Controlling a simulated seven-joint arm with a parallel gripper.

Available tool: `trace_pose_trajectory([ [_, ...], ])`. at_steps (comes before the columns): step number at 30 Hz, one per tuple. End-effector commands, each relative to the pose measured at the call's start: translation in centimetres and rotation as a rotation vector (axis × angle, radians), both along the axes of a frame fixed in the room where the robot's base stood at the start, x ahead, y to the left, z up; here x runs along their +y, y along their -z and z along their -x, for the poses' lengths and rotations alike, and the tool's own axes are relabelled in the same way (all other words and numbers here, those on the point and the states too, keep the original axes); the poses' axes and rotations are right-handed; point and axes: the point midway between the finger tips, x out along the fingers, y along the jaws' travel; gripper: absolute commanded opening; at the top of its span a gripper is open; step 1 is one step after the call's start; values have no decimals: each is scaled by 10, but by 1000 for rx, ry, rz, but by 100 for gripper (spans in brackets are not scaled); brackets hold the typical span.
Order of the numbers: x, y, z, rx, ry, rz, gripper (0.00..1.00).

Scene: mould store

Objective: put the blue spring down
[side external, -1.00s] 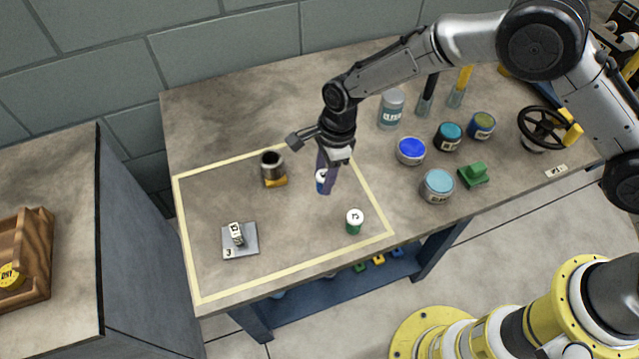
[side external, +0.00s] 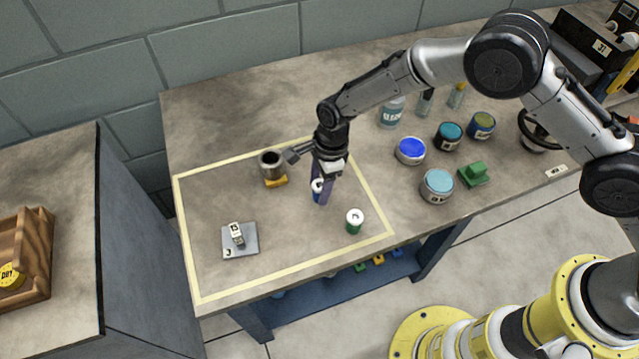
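The blue spring (side external: 317,193), a small blue cylinder with a white labelled top, is between the purple fingers of my gripper (side external: 320,196). My gripper points down and is shut on it, partly hiding it. The spring is over the yellow-outlined area of the bench (side external: 290,225). Whether its bottom touches the bench is hard to tell from this view.
A green cylinder with a white top (side external: 354,222) stands to the lower right. A dark metal cup (side external: 271,163) on a yellow base is to the left. A grey plate (side external: 241,249) carries a small white block (side external: 236,232). Cans stand at the right.

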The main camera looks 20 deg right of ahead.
Motion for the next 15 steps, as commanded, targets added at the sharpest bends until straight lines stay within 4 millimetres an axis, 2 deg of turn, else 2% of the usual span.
trace_pose_trajectory([
  [1,0,0,0,0,0,0,67],
  [2,0,0,0,0,0,0,72],
  [11,0,-1,0,0,0,0,72],
  [15,-1,-12,0,-1,1,-1,72],
])
